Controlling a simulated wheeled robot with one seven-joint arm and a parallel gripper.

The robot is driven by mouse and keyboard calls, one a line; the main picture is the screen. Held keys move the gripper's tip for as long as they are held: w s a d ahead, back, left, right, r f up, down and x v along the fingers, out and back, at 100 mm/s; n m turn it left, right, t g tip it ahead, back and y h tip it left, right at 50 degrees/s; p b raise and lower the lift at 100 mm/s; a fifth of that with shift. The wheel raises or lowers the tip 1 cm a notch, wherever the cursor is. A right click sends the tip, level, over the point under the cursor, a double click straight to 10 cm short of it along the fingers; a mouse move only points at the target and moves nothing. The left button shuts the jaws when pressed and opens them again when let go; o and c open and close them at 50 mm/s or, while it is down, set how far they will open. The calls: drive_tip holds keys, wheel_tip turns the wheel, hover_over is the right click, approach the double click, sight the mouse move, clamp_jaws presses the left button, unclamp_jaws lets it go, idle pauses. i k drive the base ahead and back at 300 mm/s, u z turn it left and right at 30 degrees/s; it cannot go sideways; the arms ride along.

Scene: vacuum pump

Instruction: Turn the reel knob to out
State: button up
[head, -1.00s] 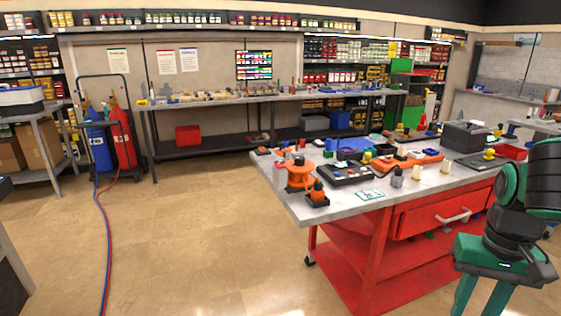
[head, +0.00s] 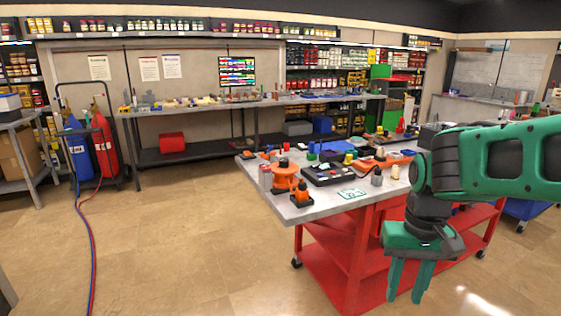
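An orange round device (head: 286,174) with a dark top stands at the left end of the red workbench's grey top (head: 305,213). It may be the reel, but it is too small to tell, and I cannot make out which way its knob is set. A smaller orange and black piece (head: 301,194) stands just in front of it. My green gripper (head: 406,296) hangs with its fingers down in front of the bench, to the right of the orange device and well apart from it. Its two fingers are spread, with nothing between them.
A black box with buttons (head: 328,174) and a white card (head: 352,194) lie beside the orange device. My arm hides the bench's right part. A blue and a red gas cylinder (head: 104,148) stand at the left with hoses on the floor.

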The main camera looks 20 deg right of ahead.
sight(284, 162)
drive_tip(key=i, duration=0.85)
